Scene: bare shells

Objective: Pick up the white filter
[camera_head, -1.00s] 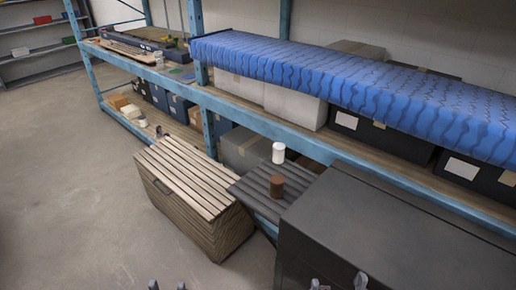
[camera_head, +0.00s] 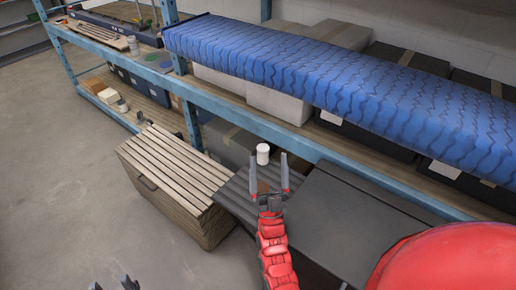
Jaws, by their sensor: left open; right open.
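The white filter (camera_head: 263,151), a small white cylinder, stands upright on the dark slatted surface (camera_head: 236,197) in front of the shelf. My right gripper (camera_head: 269,158) is open, its fingers pointing up the picture. The filter appears between the fingertips in this view; I cannot tell whether they reach it in depth, and nothing is clasped. A brown cylinder stands nearer than the filter and is mostly hidden behind my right gripper. My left gripper (camera_head: 112,284) is open and empty at the bottom left edge, over the floor.
A wooden slatted chest (camera_head: 165,185) stands left of the dark slatted surface, and a black box (camera_head: 345,215) stands right of it. Behind is a blue shelf rack with boxes and a long blue textured roll (camera_head: 340,80). The floor at left is clear.

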